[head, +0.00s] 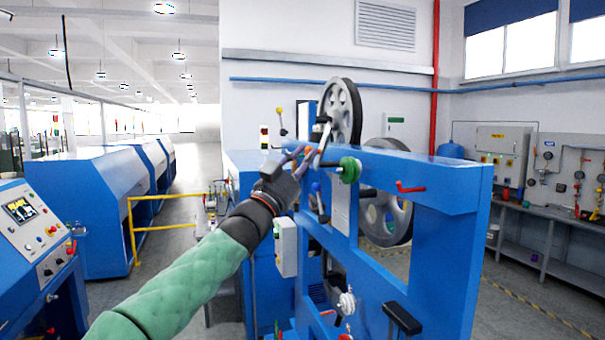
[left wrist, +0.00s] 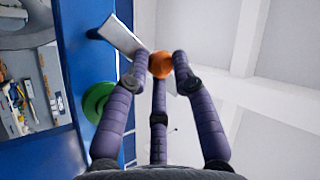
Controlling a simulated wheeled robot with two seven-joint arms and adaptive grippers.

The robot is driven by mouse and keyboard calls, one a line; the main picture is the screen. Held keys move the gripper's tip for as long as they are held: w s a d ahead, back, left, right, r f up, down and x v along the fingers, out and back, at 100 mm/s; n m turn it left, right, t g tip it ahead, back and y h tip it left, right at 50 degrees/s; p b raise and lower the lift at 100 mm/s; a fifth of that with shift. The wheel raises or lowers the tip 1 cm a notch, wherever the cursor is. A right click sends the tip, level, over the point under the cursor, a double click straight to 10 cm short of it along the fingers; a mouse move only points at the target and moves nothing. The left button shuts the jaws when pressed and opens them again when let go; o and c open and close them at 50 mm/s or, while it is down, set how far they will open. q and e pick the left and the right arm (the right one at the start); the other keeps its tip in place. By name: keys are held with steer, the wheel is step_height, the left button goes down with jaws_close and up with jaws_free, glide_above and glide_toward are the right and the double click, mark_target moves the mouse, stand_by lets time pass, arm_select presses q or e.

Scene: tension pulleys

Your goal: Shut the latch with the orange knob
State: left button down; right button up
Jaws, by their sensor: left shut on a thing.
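The orange knob (left wrist: 160,64) sits between the fingertips of my left gripper (left wrist: 162,72) in the left wrist view, and the fingers are shut on it. A flat grey latch lever (left wrist: 122,37) runs from the knob up to the left, towards the blue machine frame. In the head view my left gripper (head: 303,157) is at the upper left part of the blue machine frame (head: 450,190), and the fingers mostly hide the knob. Whether the latch is fully shut cannot be told. My right gripper is in neither view.
A green round part (head: 350,170) is on the frame just right of my left gripper. A large black-rimmed pulley (head: 342,112) stands behind it. A red handle (head: 410,188) sticks out of the frame to the right. A yellow rail (head: 131,230) stands at the left.

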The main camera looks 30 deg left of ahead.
arm_select(q)
steer(key=shift+s+f+m+g+h+b, duration=0.1)
steer(key=shift+f+m+g+h+b, duration=0.8)
steer(key=shift+m+h, duration=2.3)
steer(key=shift+w+f+m+g+h+b, duration=0.1)
steer(key=shift+f+m+g+h+b, duration=0.15)
steer(key=shift+m+g+h, duration=2.1)
steer(key=shift+s+f+m+g+h+b, duration=0.1)
steer(key=shift+f+m+g+h+b, duration=0.35)
steer(key=shift+m+h, duration=3.55)
steer(key=shift+f+m+y, duration=0.15)
steer(key=shift+m+y, duration=0.7)
steer(key=shift+m, duration=0.4)
steer(key=c, duration=1.3)
jaws_free()
steer(key=shift+o, duration=1.3)
steer(key=shift+w, duration=0.2)
steer(key=shift+f, duration=0.1)
steer(key=shift+s, duration=0.1)
